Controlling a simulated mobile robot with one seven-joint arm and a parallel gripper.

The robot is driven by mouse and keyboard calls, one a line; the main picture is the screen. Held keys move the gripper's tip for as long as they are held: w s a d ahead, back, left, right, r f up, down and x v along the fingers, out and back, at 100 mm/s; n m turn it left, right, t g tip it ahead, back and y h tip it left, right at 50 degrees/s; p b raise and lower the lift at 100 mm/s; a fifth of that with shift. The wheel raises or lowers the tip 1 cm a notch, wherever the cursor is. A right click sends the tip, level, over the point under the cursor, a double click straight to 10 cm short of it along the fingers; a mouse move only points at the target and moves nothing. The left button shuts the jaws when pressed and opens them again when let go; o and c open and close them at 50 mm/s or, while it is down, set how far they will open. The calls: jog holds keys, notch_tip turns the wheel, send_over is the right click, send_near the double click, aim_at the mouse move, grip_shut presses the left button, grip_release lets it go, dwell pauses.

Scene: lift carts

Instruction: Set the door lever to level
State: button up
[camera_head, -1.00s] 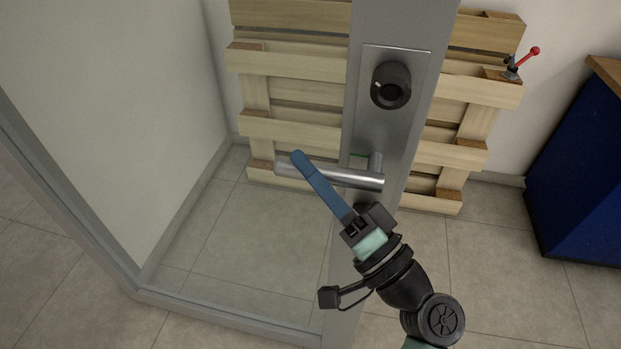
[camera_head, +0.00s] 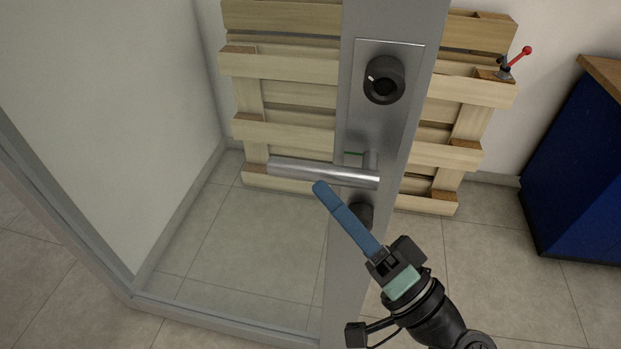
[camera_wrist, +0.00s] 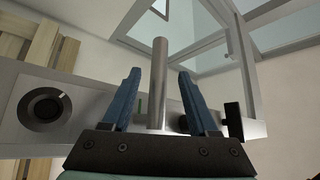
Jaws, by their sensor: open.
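The door lever (camera_head: 310,171) is a grey metal bar on the door's handle plate (camera_head: 415,70). It points left and runs about parallel to the plate's top edge, so it looks close to level. A short green mark (camera_head: 353,153) shows just above it near its pivot. My gripper (camera_head: 320,187) has blue fingers and sits just below the lever in the head view, seemingly apart from it. In the wrist view the lever (camera_wrist: 160,80) stands between the two open fingers (camera_wrist: 159,75), touching neither; its depth relative to the tips is hard to judge.
A black round knob (camera_head: 384,80) sits above the lever, and a dark round part (camera_head: 361,214) below it. Behind the door a wooden pallet (camera_head: 280,70) leans on the wall. A blue cabinet (camera_head: 580,170) stands at right. A red-handled toggle (camera_head: 515,62) is on the pallet.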

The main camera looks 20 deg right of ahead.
jog(key=b+v, duration=0.1)
jog(key=v, duration=0.6)
jog(key=shift+s, duration=0.2)
jog(key=shift+f, duration=0.1)
